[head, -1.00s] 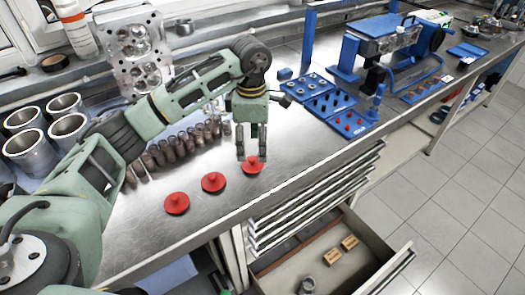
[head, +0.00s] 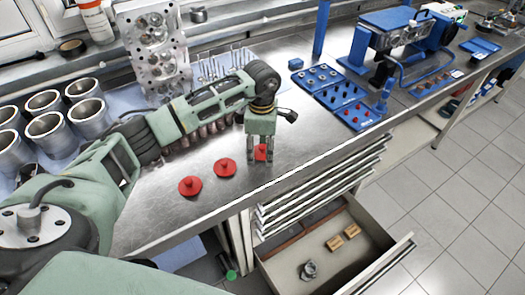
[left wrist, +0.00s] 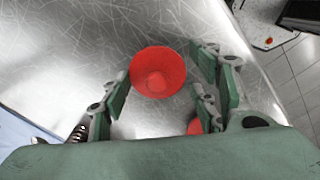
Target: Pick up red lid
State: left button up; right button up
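Three red lids lie in a row near the bench's front edge in the head view: a left lid (head: 190,186), a middle lid (head: 225,168) and a right lid (head: 262,153). Each has a small knob on top. My left gripper (head: 259,159) points down over the right lid, its fingers on either side of it and partly hiding it. In the left wrist view a red lid (left wrist: 158,72) shows between the open fingers, with no clear grip on it. Another lid (left wrist: 195,127) is partly hidden behind a finger. My right gripper is out of view.
Metal cylinders (head: 45,125) stand at the left and an engine head (head: 152,50) at the back. Blue trays (head: 345,112) with small parts lie to the right. An open drawer (head: 330,250) juts out below the bench edge.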

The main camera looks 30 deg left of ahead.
pick_arm(q)
jog(key=c, duration=0.5)
jog(key=shift+o, duration=0.2)
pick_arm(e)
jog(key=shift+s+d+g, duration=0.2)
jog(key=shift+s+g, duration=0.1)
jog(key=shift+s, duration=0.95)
pick_arm(q)
jog(key=shift+r, duration=0.1)
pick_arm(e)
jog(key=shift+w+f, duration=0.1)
